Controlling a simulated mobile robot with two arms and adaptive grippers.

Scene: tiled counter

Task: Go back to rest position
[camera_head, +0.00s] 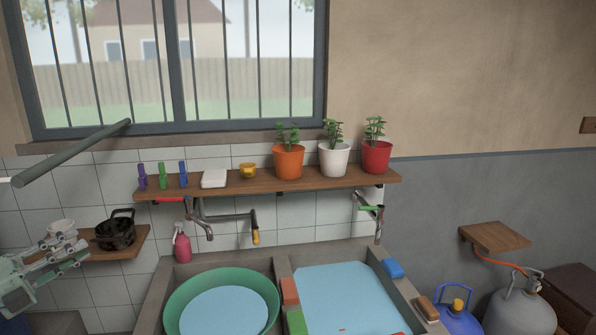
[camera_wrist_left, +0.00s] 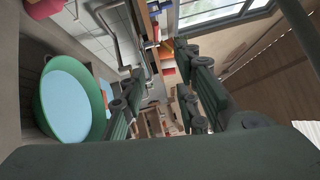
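My left gripper (camera_head: 72,246) is at the left edge of the head view, in front of the small wooden shelf and the tiled wall. In the left wrist view its two fingers (camera_wrist_left: 158,88) stand apart with nothing between them, so it is open and empty. My right gripper is in neither view.
A sink holds a green basin (camera_head: 272,288) and water (camera_head: 345,298). A wall shelf (camera_head: 225,187) carries several plant pots, pegs and a yellow cup. A dark pot (camera_head: 115,232) stands beside the left gripper. A grey bar (camera_head: 72,152) crosses upper left.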

